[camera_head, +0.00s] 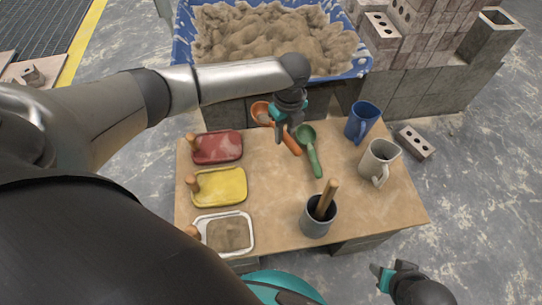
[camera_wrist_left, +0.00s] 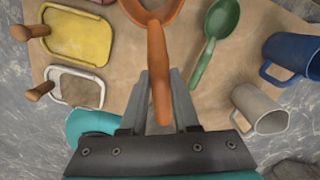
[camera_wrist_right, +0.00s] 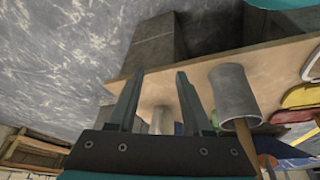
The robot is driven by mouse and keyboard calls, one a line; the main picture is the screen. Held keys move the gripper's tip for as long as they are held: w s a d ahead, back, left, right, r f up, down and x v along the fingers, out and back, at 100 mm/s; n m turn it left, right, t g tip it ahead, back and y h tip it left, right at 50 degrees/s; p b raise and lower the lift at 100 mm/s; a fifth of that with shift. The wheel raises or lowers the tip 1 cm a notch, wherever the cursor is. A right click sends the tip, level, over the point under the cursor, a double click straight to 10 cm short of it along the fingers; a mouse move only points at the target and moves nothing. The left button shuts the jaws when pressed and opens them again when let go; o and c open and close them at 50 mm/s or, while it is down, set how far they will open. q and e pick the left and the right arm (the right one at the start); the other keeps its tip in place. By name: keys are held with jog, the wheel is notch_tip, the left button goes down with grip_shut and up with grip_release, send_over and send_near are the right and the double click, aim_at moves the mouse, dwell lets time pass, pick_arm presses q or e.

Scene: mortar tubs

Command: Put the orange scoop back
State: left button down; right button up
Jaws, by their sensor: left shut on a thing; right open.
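The orange scoop (camera_head: 291,143) is in my left gripper (camera_head: 282,132), near the far edge of the wooden table (camera_head: 270,195). Its bowl points away toward the sand tub, and its handle slants toward the table's middle. In the left wrist view the orange handle (camera_wrist_left: 157,62) runs between the two fingers, which are shut on it. I cannot tell whether the scoop touches the table. A green scoop (camera_head: 311,152) lies just right of it. My right gripper (camera_head: 384,277) is open and empty, off the table's front right; its spread fingers (camera_wrist_right: 157,100) show in the right wrist view.
Red (camera_head: 217,148), yellow (camera_head: 222,187) and white-rimmed (camera_head: 249,226) trays line the left side. A grey pot (camera_head: 316,222) with a wooden handle stands in front. Blue (camera_head: 362,121) and beige (camera_head: 379,162) mugs stand right. A blue tub of sand (camera_head: 182,50) is behind. The table's middle is clear.

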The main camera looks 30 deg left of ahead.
pick_arm(q)
jog(key=a+f+m, duration=0.1)
jog(key=f+m, duration=0.1)
jog(key=f, duration=0.1)
jog(key=s+a+f+m+b, duration=0.1)
jog(key=f+m, duration=0.1)
jog(key=f, duration=0.1)
jog(key=a+f+m+b, duration=0.1)
jog(key=f+m, duration=0.1)
jog(key=f, duration=0.1)
jog(key=shift+s+f, duration=0.25)
jog(key=shift+s, duration=0.15)
pick_arm(e)
jog(key=w+v, duration=0.1)
jog(key=v, duration=0.5)
pick_arm(q)
jog(key=shift+f+b, duration=0.6)
jog(key=shift+b, duration=0.15)
jog(key=shift+f+b, duration=0.65)
jog(key=shift+b, duration=0.1)
jog(key=shift+f+b, duration=0.8)
pick_arm(e)
jog(key=w+a+r+t+y, duration=0.1)
jog(key=w+a+t+y, duration=0.3)
jog(key=a+t, duration=0.3)
jog(key=shift+w+a+t, duration=0.3)
jog(key=shift+w+a, duration=0.55)
jog(key=shift+a, duration=0.05)
jog(key=shift+r, duration=0.1)
